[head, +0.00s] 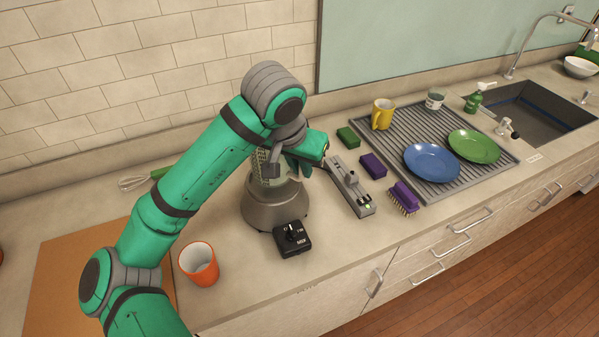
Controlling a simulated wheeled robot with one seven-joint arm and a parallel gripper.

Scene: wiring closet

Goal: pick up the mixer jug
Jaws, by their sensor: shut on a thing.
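The mixer jug (270,179) is a clear, glass-like vessel in the head view. It stands upright at the top of its grey, round mixer base (270,208). My arm hides most of the jug's upper part. My gripper (299,167) is at the jug's right side, partly hidden by my own wrist. It is shut on the jug, though the contact itself is hard to see. I see no clear gap between the jug and the base.
A black control box (292,238) sits in front of the base, and a long grey device (350,186) lies to the right. An orange cup (199,264) stands front left. A whisk (135,183) lies behind my arm. The drying rack (455,186) is further right.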

